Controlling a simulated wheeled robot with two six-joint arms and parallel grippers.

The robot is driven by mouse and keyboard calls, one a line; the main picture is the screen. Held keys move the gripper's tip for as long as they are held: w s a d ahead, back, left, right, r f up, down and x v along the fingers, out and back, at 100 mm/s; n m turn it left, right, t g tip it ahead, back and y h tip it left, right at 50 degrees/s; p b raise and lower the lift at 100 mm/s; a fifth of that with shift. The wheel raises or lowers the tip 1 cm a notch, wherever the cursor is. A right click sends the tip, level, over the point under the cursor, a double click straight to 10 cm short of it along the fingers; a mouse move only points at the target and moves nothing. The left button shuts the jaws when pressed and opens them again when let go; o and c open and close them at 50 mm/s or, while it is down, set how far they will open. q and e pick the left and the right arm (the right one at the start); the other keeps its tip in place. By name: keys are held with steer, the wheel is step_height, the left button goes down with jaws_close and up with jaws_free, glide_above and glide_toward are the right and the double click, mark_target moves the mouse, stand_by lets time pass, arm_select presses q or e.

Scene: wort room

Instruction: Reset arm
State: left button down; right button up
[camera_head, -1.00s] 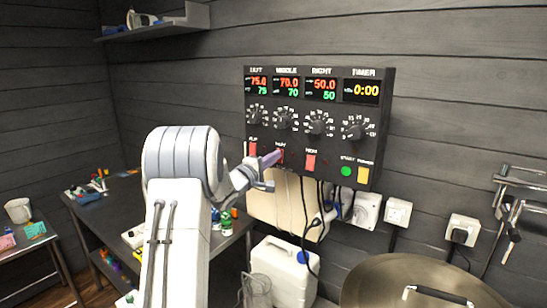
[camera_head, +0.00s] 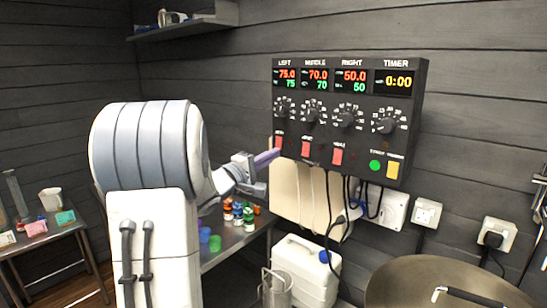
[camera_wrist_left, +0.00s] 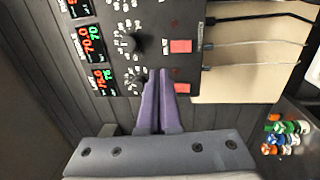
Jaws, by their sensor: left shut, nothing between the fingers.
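My left gripper (camera_head: 275,155) has its purple fingers shut and empty. In the head view they are beside the lower left of the black control panel (camera_head: 345,150), near the left red switch (camera_head: 279,142); I cannot tell whether they touch it. In the left wrist view the closed fingers (camera_wrist_left: 160,74) point at the panel (camera_wrist_left: 112,35), close to its knobs and red switches. The panel's displays read 75.0, 70.0 and 50.0, and the timer (camera_head: 393,82) reads 0:00. My right gripper is not in view.
A steel table (camera_head: 231,246) with colored bottles (camera_head: 238,213) stands behind my left arm. A white canister (camera_head: 306,272) is below the panel. A large round lid (camera_head: 430,272) is at lower right. Cables hang under the panel. A shelf (camera_head: 190,24) is at upper left.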

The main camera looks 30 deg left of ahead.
arm_select(q)
steer(key=w+d+f+m+g+y+b, duration=0.3)
steer(key=d+f, duration=0.4)
steer(key=d, duration=0.6)
steer(key=s+d+f+m+g+h, duration=0.2)
steer(key=s+d+f+m+g, duration=0.4)
steer(key=s+d+f+m, duration=0.5)
steer(key=s+d+f+m+g, duration=0.3)
steer(key=s, duration=0.5)
steer(key=s+d+f+m+g+b, duration=0.1)
steer(key=s+d+f+m+g, duration=0.2)
steer(key=s, duration=0.6)
steer(key=s+d+f+m+g, duration=0.3)
steer(key=s+d+m+g, duration=0.1)
steer(key=s, duration=0.5)
steer(key=shift+d+b, duration=0.2)
steer(key=shift+b, duration=0.2)
